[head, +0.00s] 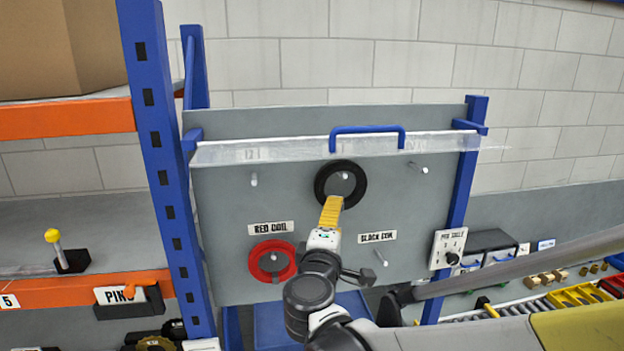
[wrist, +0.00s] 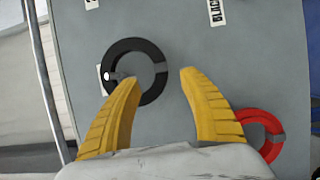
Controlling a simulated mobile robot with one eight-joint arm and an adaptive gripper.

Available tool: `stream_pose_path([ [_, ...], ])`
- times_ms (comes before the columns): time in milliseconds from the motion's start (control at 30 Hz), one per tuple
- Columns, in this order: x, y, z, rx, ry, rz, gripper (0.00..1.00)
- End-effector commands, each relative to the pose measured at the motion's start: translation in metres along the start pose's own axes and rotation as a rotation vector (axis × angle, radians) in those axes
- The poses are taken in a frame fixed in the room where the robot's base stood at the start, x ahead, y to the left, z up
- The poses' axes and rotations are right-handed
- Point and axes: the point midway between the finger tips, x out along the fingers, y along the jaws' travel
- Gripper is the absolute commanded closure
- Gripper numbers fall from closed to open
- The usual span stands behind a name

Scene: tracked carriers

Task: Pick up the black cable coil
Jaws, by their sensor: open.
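The black cable coil (head: 361,186) hangs on a peg on the grey board, at the upper middle. It is a ring with a lighter grey band on one side. It also shows in the wrist view (wrist: 128,44), with the peg in its hole. My gripper (head: 332,204) has yellow fingers and is in front of the coil's lower edge in the head view. In the wrist view it is open and empty (wrist: 158,77). The left fingertip overlaps the coil's lower part, and the right fingertip is right of the ring. I cannot tell whether they touch.
A red coil (head: 257,264) hangs lower left; it also shows in the wrist view (wrist: 275,146). Bare pegs (head: 254,179) stick out of the board. A clear panel with a blue handle (head: 368,129) crosses above the black coil. Blue posts (head: 459,205) flank the board.

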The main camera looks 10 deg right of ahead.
Motion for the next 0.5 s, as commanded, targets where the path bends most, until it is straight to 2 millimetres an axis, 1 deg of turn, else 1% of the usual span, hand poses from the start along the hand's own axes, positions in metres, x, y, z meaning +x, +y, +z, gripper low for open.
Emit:
stream_pose_path([
  [33, 0.007, 0.001, 0.001, 0.000, -0.002, 0.000, 0.50],
  [167, 0.017, 0.000, 0.001, 0.001, -0.002, -0.001, 0.50],
  [267, 0.029, 0.001, 0.001, 0.001, -0.002, -0.001, 0.50],
  [400, 0.052, 0.001, 0.002, 0.001, -0.002, -0.001, 0.50],
  [500, 0.063, 0.000, 0.002, 0.001, -0.002, -0.001, 0.50],
])
